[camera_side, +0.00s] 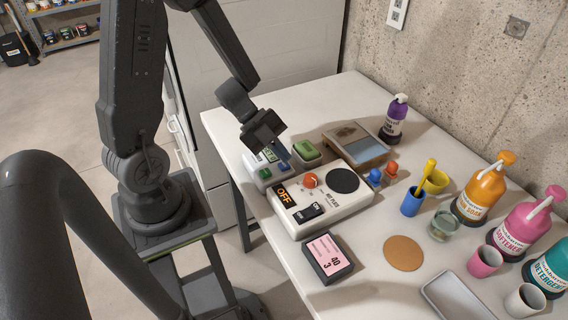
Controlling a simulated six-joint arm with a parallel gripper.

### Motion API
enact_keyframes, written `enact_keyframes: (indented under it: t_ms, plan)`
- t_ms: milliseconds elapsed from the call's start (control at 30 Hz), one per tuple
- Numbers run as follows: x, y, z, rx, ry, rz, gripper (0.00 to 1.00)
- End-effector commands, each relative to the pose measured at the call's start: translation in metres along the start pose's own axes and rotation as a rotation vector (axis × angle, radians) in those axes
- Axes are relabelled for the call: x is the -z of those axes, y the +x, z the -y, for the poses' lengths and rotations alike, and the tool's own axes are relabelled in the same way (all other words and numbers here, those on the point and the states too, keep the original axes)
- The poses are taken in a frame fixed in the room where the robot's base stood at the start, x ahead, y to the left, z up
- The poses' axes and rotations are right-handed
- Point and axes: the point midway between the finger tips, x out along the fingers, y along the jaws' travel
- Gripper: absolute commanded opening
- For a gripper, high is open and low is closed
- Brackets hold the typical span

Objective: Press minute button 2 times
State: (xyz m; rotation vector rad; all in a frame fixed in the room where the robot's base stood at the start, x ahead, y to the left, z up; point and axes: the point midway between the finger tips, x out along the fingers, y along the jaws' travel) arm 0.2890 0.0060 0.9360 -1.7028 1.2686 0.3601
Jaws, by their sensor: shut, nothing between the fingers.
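A small grey box (262,174) with a green display and blue buttons stands near the table's left edge, behind the hot plate. It looks like a timer. Its button labels are too small to read, so I cannot tell which one is the minute button. My gripper (285,156) is shut and empty, pointing down at the right part of this box. It hides some of the box's top. I cannot tell whether the fingertips touch a button.
A hot plate (295,217) with a red knob and a black disc stands in front of the box. A green-topped block (306,150) and a scale-like device (341,133) sit close by. A pink-labelled box (328,259) lies nearer. Cups and bottles fill the right side.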

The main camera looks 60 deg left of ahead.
Motion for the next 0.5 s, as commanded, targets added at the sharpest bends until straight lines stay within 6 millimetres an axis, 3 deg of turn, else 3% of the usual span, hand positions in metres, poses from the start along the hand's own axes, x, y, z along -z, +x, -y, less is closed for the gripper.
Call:
enact_keyframes:
  t_ms: [500]
  plan:
    - [-0.0043, 0.0059, -0.0043, 0.0, -0.001, 0.0, 0.0]
